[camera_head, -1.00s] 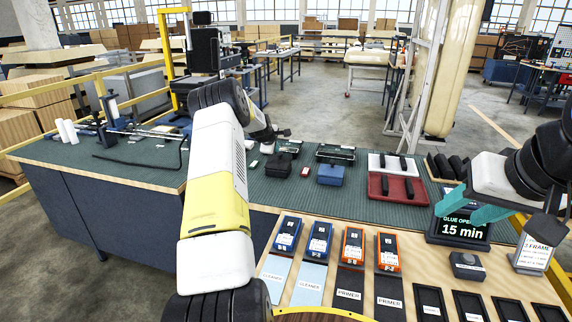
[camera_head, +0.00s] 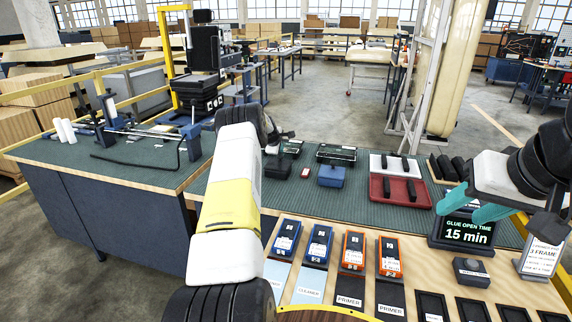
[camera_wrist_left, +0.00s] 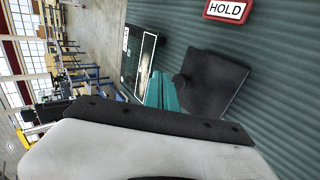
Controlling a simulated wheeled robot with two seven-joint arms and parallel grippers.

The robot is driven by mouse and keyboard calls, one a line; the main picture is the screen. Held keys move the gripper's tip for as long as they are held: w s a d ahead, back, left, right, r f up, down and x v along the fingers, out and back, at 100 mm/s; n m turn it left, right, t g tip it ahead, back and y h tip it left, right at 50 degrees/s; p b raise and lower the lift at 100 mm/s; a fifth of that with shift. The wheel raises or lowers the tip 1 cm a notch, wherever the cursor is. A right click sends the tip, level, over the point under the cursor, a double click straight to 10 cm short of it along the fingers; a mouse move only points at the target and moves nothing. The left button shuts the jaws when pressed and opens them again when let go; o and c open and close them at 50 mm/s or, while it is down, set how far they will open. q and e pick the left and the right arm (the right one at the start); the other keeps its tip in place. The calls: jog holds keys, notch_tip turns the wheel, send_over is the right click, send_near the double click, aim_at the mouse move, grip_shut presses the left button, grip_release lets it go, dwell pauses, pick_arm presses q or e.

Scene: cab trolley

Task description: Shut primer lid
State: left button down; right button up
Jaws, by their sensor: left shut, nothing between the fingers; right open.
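No thing in view is plainly marked as the primer lid. A black square piece with a round knob (camera_wrist_left: 210,82) lies on the green mat in the left wrist view. The teal fingers of my left gripper (camera_wrist_left: 161,92) are shut and empty beside its knob; I cannot tell if they touch it. In the head view my left gripper is mostly hidden behind its own arm near a dark piece (camera_head: 280,166) on the mat. Orange-topped boxes (camera_head: 353,250) stand above cards marked PRIMER (camera_head: 349,300). My right gripper (camera_head: 470,212) is open and empty in front of the timer screen.
A HOLD tag (camera_wrist_left: 228,10) lies near the black piece. A dark case (camera_head: 336,155), a blue box (camera_head: 331,176), a red tray (camera_head: 399,189) and a GLUE OPEN TIME screen (camera_head: 467,232) stand on the bench. Bare mat lies between some of them.

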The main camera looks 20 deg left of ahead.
pick_arm(q)
jog(key=shift+w+f, duration=0.4)
jog(key=shift+a, duration=0.1)
dwell(0.4)
